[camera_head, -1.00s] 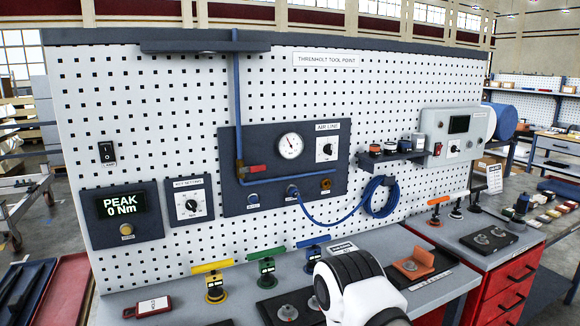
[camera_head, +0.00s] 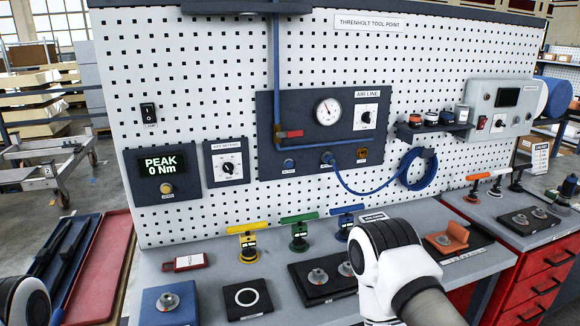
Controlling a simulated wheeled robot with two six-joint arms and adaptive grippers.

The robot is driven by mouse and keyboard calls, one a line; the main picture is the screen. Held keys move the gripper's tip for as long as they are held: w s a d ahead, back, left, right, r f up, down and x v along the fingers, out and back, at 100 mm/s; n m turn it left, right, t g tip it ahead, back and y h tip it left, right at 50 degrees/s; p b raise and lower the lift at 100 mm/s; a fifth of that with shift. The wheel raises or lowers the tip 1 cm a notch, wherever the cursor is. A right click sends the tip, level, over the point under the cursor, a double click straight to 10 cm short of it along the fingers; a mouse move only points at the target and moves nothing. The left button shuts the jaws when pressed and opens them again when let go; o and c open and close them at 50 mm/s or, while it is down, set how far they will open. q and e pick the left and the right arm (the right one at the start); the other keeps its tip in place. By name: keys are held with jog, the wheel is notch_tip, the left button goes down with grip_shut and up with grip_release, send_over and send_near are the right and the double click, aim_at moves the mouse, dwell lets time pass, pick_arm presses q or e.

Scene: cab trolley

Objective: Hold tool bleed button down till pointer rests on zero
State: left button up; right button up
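The dark air line panel (camera_head: 271,125) is on the pegboard, with a white round gauge (camera_head: 328,111). Its thin pointer leans up and left; I cannot read the value. Along the panel's lower edge are a blue round button (camera_head: 289,163), a blue hose fitting (camera_head: 327,158) and a brass-coloured part (camera_head: 362,154). Their small labels are too blurred to read, so I cannot tell which is the tool bleed. Nothing touches the blue button. Parts of my two arms show at the bottom left and bottom centre-right, but neither gripper is in view.
A red-handled valve (camera_head: 292,134) and a knob (camera_head: 366,117) share the panel. A coiled blue hose (camera_head: 418,169) hangs to the right. A peak display (camera_head: 160,165) reads 0 Nm. Yellow (camera_head: 247,243), green (camera_head: 299,233) and blue (camera_head: 346,221) tools stand on the bench below.

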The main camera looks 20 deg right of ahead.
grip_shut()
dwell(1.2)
